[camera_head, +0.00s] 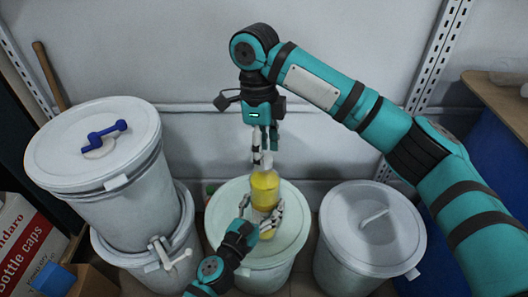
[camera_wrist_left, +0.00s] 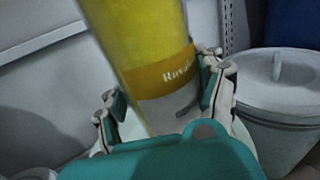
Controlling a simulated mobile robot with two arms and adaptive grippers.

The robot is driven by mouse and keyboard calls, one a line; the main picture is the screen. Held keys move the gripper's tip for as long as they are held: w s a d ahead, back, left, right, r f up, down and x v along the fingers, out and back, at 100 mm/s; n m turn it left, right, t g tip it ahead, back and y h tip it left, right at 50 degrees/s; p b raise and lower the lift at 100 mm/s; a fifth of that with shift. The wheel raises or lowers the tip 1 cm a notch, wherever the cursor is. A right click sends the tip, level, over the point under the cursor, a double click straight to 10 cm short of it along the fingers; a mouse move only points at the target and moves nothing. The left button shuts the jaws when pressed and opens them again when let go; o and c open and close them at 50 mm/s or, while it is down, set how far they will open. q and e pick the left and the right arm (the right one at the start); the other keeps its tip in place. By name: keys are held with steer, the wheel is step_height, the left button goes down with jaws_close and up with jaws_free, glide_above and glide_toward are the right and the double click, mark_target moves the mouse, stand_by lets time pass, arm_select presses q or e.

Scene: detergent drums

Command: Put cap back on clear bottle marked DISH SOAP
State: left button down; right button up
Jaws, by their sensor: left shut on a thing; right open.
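A clear bottle of yellow liquid (camera_head: 264,184) stands about upright over the lid of the middle drum. In the left wrist view the bottle (camera_wrist_left: 145,40) has a gold-brown label band with partly readable lettering; I cannot read DISH SOAP. My left gripper (camera_head: 262,212) is shut around its lower part, and its fingers (camera_wrist_left: 160,98) flank it in the wrist view. My right gripper (camera_head: 263,148) is open, pointing down right at the bottle's top. A small pale piece shows there between the fingers and the bottle; I cannot tell whether it is the cap or the neck.
The middle drum's pale lid (camera_head: 292,225) is under the bottle. Stacked drums with a blue-handled lid (camera_head: 95,150) stand left, a lidded drum (camera_head: 370,225) stands right. A bottle caps box (camera_head: 25,240) is at lower left. A wall is behind.

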step_height(320, 180, up, 3)
steer(key=shift+r, duration=0.2)
steer(key=shift+c, duration=0.5)
